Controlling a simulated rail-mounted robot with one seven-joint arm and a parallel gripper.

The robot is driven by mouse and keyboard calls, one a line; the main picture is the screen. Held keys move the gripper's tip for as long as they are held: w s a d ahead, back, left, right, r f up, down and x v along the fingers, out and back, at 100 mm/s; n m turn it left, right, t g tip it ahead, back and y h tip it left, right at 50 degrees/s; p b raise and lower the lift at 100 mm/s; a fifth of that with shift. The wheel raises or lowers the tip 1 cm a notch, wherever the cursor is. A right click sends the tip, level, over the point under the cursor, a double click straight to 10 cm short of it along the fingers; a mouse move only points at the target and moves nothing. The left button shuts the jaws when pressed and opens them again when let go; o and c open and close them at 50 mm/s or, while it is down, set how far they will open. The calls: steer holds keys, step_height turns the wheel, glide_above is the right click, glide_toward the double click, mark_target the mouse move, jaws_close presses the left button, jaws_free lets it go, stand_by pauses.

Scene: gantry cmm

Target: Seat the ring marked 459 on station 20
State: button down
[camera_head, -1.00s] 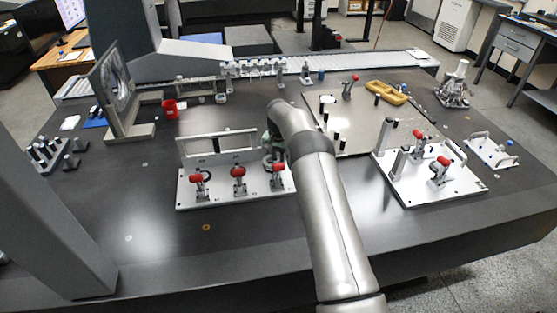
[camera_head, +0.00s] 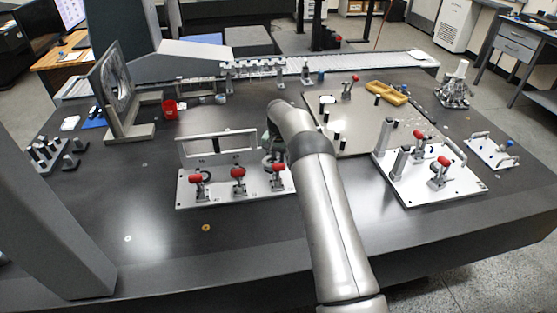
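A light metal fixture plate (camera_head: 222,196) with several red-handled clamps and an upright frame along its back stands left of centre. My arm comes in from the front, and its wrist end reaches the right end of this fixture. My gripper (camera_head: 270,150) is there, low over the plate beside the right clamp, mostly hidden by my own arm. Its fingers are too small and covered to tell whether they hold anything. A dark round shape, perhaps a ring, shows just under it. I cannot read the marking 459 or the number 20 anywhere.
A second clamp plate (camera_head: 408,186) stands at the right, with a small handled plate (camera_head: 490,153) beyond it. A flat plate with pegs (camera_head: 360,130) lies behind my arm. A red cup (camera_head: 169,109) and yellow tray (camera_head: 386,93) stand farther back.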

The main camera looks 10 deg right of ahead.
steer(key=shift+f+b, duration=0.4)
steer(key=shift+f, duration=0.2)
steer(key=shift+r, duration=0.1)
steer(key=c, duration=1.3)
jaws_free()
